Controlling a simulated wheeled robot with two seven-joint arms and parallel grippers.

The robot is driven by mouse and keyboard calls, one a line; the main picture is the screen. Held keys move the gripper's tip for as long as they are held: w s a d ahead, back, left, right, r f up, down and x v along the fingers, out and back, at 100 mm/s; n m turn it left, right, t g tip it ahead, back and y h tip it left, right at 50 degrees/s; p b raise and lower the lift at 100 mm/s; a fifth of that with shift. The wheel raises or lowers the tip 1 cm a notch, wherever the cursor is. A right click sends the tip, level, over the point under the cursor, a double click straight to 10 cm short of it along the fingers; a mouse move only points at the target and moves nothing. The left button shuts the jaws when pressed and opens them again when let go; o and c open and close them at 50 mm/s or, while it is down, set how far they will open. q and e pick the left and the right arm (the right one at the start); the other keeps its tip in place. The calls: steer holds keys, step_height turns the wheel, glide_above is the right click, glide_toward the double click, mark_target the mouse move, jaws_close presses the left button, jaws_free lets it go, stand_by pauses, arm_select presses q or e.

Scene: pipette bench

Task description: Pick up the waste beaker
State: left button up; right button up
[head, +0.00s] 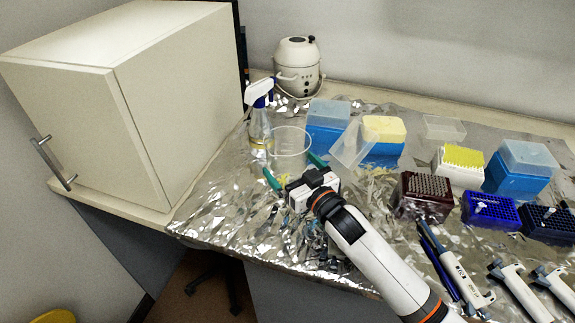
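The gripper is open; I cannot tell whether a finger touches the glass. My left gripper is not in view.
A spray bottle (259,120) stands close behind the beaker to the left. A blue tip box (326,138) and a tilted clear lid (352,147) are close on the right. A cream cabinet (180,90) borders the left. Pipettes (455,268) lie at the right front.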

steer(key=shift+x, duration=1)
steer(key=c, duration=0.9)
steer(key=shift+c, duration=0.2)
steer(key=shift+r, duration=0.1)
